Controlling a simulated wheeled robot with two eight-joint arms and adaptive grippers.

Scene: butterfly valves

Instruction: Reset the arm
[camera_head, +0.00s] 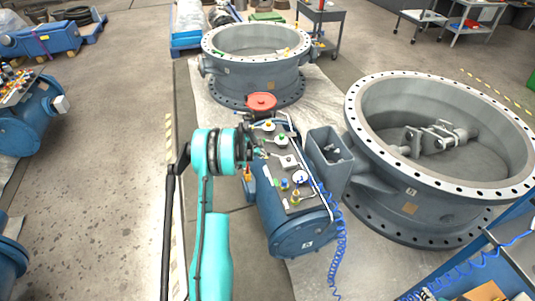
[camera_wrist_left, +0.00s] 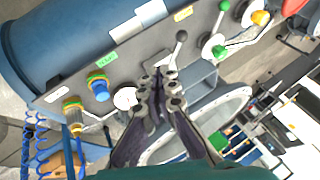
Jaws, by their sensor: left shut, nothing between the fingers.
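My left gripper (camera_head: 262,154) is in front of the control panel on the blue cylinder (camera_head: 302,236), with the teal left arm reaching up from below. In the left wrist view the gripper (camera_wrist_left: 160,84) is shut and empty, its dark fingers close together. Its tips point at the panel (camera_wrist_left: 140,65), just below a lever with a black knob (camera_wrist_left: 181,36). I cannot tell whether the tips touch the lever's base. A white gauge (camera_wrist_left: 125,98) and a blue knob (camera_wrist_left: 98,88) are left of the tips; a green knob (camera_wrist_left: 219,50) is to the right. My right gripper is not in view.
A large grey flanged valve body (camera_head: 440,190) stands right of the panel, another (camera_head: 258,65) behind it. A red handwheel (camera_head: 261,101) is at the panel's far end. A coiled blue hose (camera_head: 338,240) hangs on the right. The floor (camera_head: 115,190) left of my arm is clear.

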